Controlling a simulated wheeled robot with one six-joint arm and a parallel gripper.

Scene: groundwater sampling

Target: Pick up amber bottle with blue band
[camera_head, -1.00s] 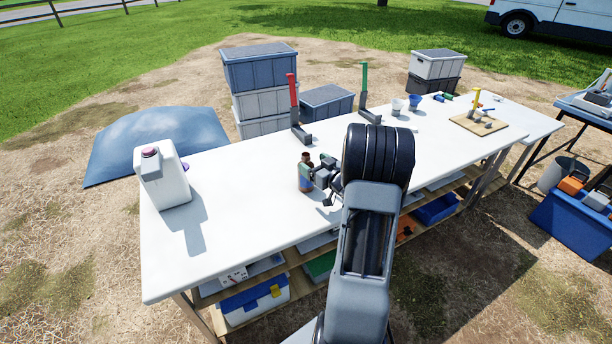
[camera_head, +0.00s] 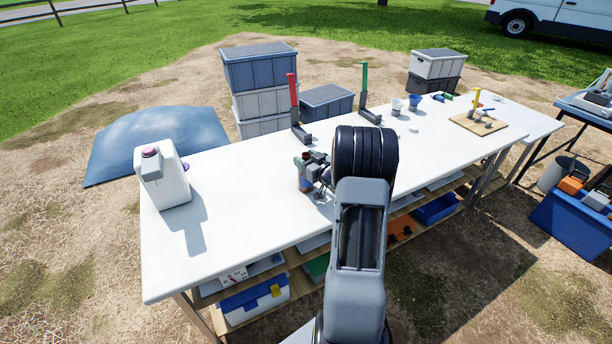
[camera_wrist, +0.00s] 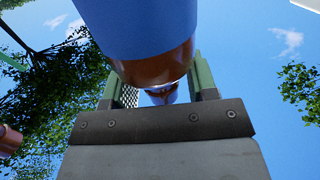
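The amber bottle with a blue band (camera_head: 306,184) stands upright on the white table (camera_head: 255,205), near its front middle. My gripper (camera_head: 308,161) is at the bottle's upper end, and its green fingers partly cover the cap. In the wrist view, looking upward, the blue band (camera_wrist: 140,25) and brown glass fill the top centre, close to the camera. The gripper's green fingers (camera_wrist: 160,88) stand on either side behind the bottle, with a gap between them and the narrow part there. They look open around it. The bottle's body hides much of the fingers.
A white jug (camera_head: 165,180) stands at the table's left. A red-handled upright (camera_head: 294,103) and a green-handled upright (camera_head: 364,85) stand behind the bottle. Small cups (camera_head: 397,105) and a wooden board (camera_head: 478,122) lie farther right. The left middle of the table is clear.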

